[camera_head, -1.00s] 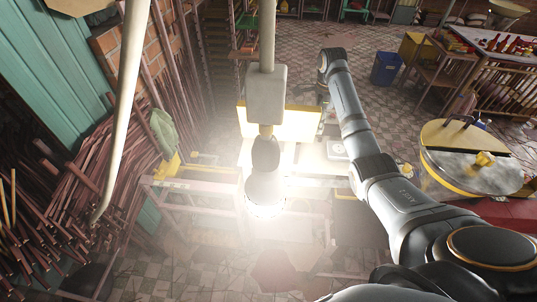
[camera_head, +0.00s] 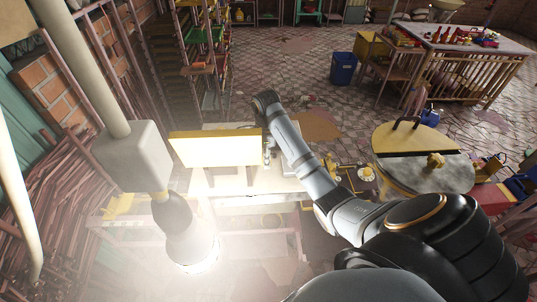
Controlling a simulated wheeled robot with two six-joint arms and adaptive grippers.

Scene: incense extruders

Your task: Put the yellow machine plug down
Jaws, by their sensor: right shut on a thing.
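My right arm reaches from the lower right to the lit work table (camera_head: 225,183). My right gripper (camera_head: 268,152) is small beside the yellow panel (camera_head: 215,149), partly hidden by my own arm. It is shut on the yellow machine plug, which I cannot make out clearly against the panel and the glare. Whether the plug touches the table cannot be told. My left gripper is not in view.
A bright lamp (camera_head: 190,236) hangs at the lower left, near the table. A round drum (camera_head: 432,176) with a yellow knob stands to the right. A blue bin (camera_head: 343,68) stands behind on the tiled floor. Bundled rods (camera_head: 65,190) fill the left side.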

